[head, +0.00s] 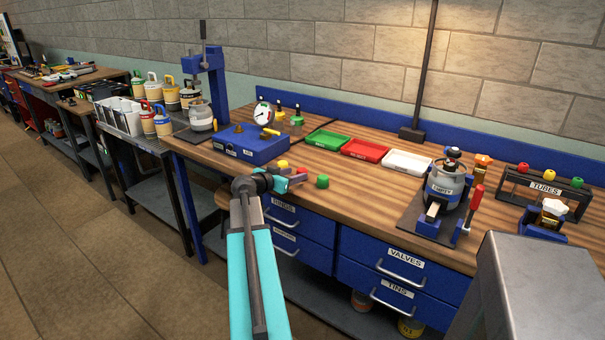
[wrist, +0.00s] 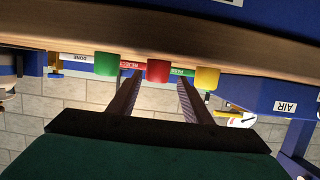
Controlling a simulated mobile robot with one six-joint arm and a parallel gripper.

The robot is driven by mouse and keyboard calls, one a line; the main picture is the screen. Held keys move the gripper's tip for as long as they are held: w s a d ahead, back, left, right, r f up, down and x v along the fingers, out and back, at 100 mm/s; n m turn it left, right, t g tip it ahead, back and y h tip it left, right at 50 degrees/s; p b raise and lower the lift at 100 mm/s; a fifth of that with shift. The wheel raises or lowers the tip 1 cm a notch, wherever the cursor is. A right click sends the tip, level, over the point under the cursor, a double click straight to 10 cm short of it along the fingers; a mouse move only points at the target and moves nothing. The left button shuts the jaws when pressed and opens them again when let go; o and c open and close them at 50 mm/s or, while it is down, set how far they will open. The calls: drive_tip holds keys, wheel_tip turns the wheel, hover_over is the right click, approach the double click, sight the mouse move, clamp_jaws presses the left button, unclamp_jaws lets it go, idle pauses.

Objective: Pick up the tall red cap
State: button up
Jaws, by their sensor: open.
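The red cap (wrist: 158,70) stands on the wooden bench near its front edge, between a green cap (wrist: 107,64) and a yellow cap (wrist: 206,78). The wrist view is upside down, so the caps point downward there. My gripper (wrist: 160,84) is open and empty, with one finger to each side of the red cap in that view. I cannot tell whether the fingertips reach around it. In the head view my gripper (head: 288,183) is low at the bench's front edge, partly hiding the red cap (head: 302,170); the green cap (head: 322,181) is just right of it.
A blue box (head: 250,145) sits behind and left of the caps. Green (head: 327,140), red (head: 365,150) and white (head: 407,162) trays lie behind them. A clamp-like device (head: 446,185) stands on the right. Bench between the caps and that device is clear.

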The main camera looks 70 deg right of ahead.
sight(301, 171)
drive_tip(key=shift+p+x, duration=0.9)
drive_tip(key=shift+x, duration=1.75)
drive_tip(key=shift+a, duration=0.1)
drive_tip(key=c, duration=0.9)
